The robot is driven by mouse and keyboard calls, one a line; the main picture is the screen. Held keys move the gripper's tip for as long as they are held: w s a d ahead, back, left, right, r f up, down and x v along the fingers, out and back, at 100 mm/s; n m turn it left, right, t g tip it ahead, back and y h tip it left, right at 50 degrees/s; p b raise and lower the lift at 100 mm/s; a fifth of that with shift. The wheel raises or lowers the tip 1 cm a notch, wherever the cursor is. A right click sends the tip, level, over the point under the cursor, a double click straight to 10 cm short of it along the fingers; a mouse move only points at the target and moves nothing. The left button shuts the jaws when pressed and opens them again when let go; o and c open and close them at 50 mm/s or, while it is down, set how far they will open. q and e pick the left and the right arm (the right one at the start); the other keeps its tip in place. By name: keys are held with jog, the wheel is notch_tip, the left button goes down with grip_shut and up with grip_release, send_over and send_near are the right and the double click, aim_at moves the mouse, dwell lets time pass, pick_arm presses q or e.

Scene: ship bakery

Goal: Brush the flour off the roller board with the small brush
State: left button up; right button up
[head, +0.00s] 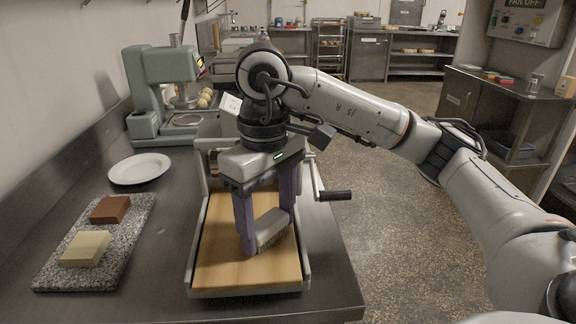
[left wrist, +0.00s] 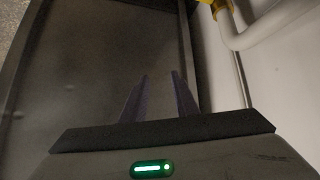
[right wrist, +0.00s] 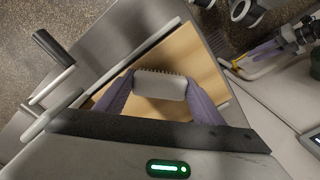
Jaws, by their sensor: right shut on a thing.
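The roller board (head: 215,270) is a light wooden board in a pale grey frame with a side crank, on the steel counter. My right gripper (head: 268,232) points down over the board, shut on the small brush (head: 272,222). The brush has a pale grey back, and its bristles are at or just above the wood; I cannot tell if they touch. In the right wrist view the brush (right wrist: 160,84) sits between the purple fingers, bristles toward the wood. No flour can be made out. In the left wrist view my left gripper (left wrist: 160,78) has its fingers apart, with nothing between them.
The crank handle (head: 335,195) sticks out right of the roller board. A speckled slab (head: 120,250) with a brown block (head: 110,209) and a cream block (head: 85,248) lies left. A white plate (head: 140,168) and a grey-green machine (head: 150,90) stand behind. The counter's right edge is close.

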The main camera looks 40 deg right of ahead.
jog(key=shift+s+d+f, duration=0.1)
jog(key=shift+s+d, duration=0.6)
jog(key=shift+d, duration=0.3)
notch_tip(320, 180, up, 3)
jog(key=shift+p, duration=0.85)
jog(key=shift+r+p, duration=0.3)
jog(key=shift+p, duration=0.1)
notch_tip(320, 180, up, 2)
jog(key=shift+r+p, duration=0.15)
jog(key=shift+p, duration=0.9)
pick_arm(q)
jog(key=r, duration=0.1)
jog(key=s+a+r+p, duration=0.1)
jog(key=r, duration=0.1)
jog(key=s+a+r+p, duration=0.1)
jog(key=shift+s+r, duration=0.2)
pick_arm(e)
notch_tip(320, 180, up, 2)
jog(key=shift+r, duration=0.2)
pick_arm(q)
jog(key=shift+d+f, duration=0.1)
